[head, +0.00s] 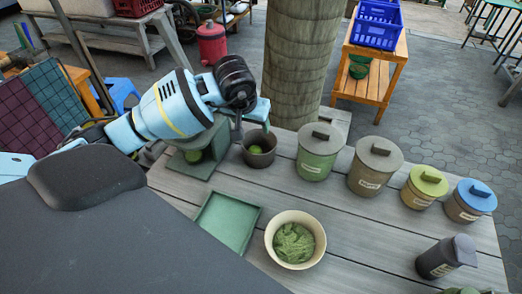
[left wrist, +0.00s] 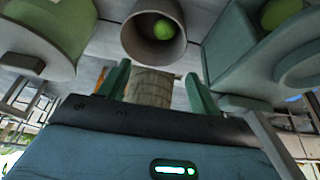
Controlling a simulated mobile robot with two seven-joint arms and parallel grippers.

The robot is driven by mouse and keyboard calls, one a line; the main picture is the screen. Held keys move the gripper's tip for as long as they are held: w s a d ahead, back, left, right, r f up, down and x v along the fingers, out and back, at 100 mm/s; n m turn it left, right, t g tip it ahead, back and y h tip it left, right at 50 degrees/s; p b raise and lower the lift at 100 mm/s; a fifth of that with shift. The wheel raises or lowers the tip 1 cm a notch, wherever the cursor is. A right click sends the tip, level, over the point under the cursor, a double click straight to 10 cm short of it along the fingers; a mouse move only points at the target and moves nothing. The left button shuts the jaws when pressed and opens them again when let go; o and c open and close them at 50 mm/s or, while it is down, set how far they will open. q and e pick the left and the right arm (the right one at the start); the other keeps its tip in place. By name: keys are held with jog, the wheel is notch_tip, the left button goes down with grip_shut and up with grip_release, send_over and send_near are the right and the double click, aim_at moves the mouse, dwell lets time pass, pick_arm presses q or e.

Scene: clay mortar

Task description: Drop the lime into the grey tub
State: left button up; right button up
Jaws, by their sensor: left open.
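The grey tub (head: 259,158) stands on the slatted table, and a green lime (head: 257,149) shows inside it. In the left wrist view the lime (left wrist: 163,30) lies within the mouth of the tub (left wrist: 140,42). My left gripper (head: 253,121) is just above the tub in the head view. In the left wrist view its two fingers (left wrist: 159,88) are wide apart with nothing between them. My right gripper is in neither view.
A green stand (head: 180,165) left of the tub holds another green round thing (head: 194,157). A green lidded canister (head: 319,155) stands close right. Several more canisters line the table. A green tray (head: 226,222) and a cream bowl (head: 272,241) sit nearer.

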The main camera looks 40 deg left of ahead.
pick_arm(q)
jog(key=shift+v, duration=0.9)
